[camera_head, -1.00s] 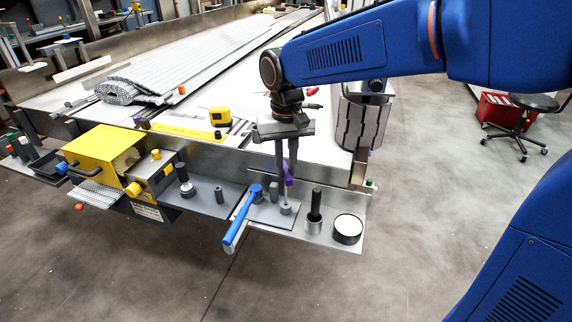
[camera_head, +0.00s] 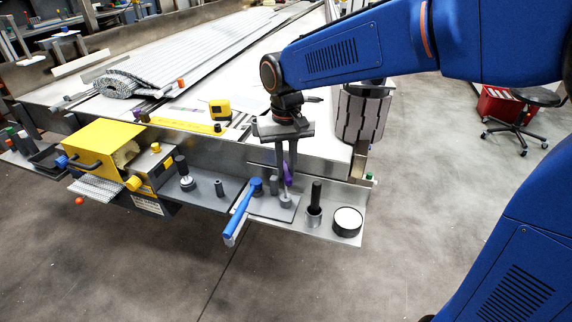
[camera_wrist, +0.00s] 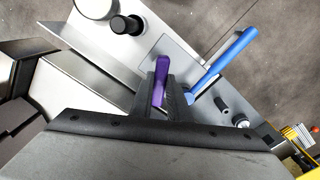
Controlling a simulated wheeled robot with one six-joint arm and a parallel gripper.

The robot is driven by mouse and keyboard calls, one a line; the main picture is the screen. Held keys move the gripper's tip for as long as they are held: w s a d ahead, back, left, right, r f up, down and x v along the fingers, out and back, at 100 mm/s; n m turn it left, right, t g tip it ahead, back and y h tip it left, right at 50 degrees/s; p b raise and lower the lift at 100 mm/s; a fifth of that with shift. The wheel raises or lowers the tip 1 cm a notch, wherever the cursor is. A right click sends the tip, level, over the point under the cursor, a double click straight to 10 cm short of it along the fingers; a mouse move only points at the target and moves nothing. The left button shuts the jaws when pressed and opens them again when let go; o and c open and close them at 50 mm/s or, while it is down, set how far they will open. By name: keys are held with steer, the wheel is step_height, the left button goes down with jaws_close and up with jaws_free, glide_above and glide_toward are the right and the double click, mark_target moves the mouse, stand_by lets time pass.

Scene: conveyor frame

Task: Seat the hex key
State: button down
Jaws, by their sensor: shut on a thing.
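The hex key appears as a purple piece (camera_head: 287,174) at the fingertips of my gripper (camera_head: 284,165), above the front shelf in the head view. In the wrist view the purple piece (camera_wrist: 160,82) lies between the two dark fingers of my gripper (camera_wrist: 158,90), which are shut on it. Right below it in the head view, a small grey cylinder (camera_head: 286,200) stands on a grey plate (camera_head: 267,212). The key's lower end looks to be at or over this cylinder; I cannot tell whether it is inside. The wrist view hides the lower end.
A blue-handled tool (camera_head: 239,213) lies left of the cylinder, over the shelf's front edge. A dark peg in a metal cup (camera_head: 314,218) and a white-topped round tin (camera_head: 347,221) stand to the right. A yellow machine (camera_head: 104,148) is farther left.

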steer(key=shift+f, duration=0.45)
steer(key=c, duration=1.6)
jaws_free()
steer(key=shift+r, duration=0.15)
step_height(320, 180, up, 17)
steer(key=shift+r, duration=0.1)
steer(key=shift+d, duration=0.1)
steer(key=s+d+f+m+t, duration=0.1)
steer(key=s+d+f, duration=0.3)
steer(key=d, duration=0.5)
steer(key=s+d+f+t, duration=0.1)
steer(key=s+d, duration=0.4)
steer(key=d, duration=0.3)
steer(key=s+d+f+t, duration=0.1)
steer(key=s+d+f, duration=0.2)
steer(key=s+d+f+t, duration=0.1)
steer(key=s+d+f, duration=0.2)
steer(key=s+f, duration=0.1)
steer(key=s+d+f+m, duration=0.1)
steer(key=s+d+f, duration=0.2)
steer(key=s+f, duration=0.1)
steer(key=shift+s+d+t, duration=0.2)
steer(key=shift+d+t, duration=0.2)
